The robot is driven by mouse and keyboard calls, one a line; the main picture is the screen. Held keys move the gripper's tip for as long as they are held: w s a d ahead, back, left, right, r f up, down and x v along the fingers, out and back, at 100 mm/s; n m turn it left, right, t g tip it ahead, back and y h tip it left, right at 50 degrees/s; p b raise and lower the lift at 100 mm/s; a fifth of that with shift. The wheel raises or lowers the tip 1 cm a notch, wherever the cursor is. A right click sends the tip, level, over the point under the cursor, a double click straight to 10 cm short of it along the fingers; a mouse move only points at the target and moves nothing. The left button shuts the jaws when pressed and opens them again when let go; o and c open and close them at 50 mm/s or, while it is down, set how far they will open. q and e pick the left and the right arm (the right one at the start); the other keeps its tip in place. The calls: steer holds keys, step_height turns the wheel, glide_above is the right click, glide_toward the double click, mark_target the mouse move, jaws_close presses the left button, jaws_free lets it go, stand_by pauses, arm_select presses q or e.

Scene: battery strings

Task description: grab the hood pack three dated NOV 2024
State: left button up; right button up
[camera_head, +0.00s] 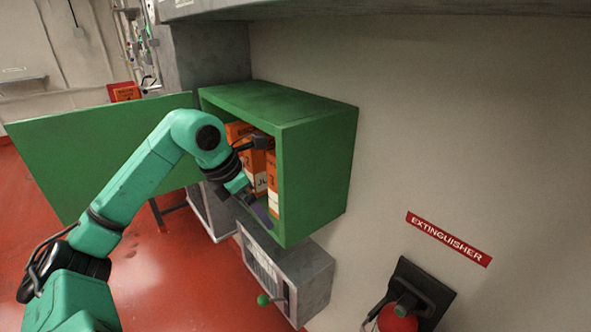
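Orange packs stand in a green open-fronted cabinet (318,170) on the wall. One orange pack (259,163) has a white label on which letters like "JU" show. Another orange pack (273,172) stands to its right, and a further orange top (238,130) shows at the left. I cannot read a NOV 2024 date on any of them. My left arm reaches from the lower left to the cabinet opening. My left gripper (260,212) is at the opening, low in front of the packs. Its fingers are too small and dark to tell open from shut. My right gripper is out of view.
The green door (75,150) stands swung open to the left, behind my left arm. Red floor lies left.

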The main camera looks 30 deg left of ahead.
mark_target(273, 208)
arm_select(q)
steer(key=w+p, duration=0.1)
steer(key=w+r+p, duration=0.1)
steer(key=shift+w+d+r+p, duration=0.1)
steer(key=shift+w+d+p, duration=0.2)
steer(key=shift+d+p, duration=0.1)
steer(key=shift+w+d+f+p, duration=0.25)
steer(key=shift+w+f+p, duration=0.3)
steer(key=shift+w+f, duration=0.3)
steer(key=shift+f, duration=0.3)
steer(key=shift+f+b, duration=0.25)
steer(key=shift+b, duration=0.25)
jaws_close()
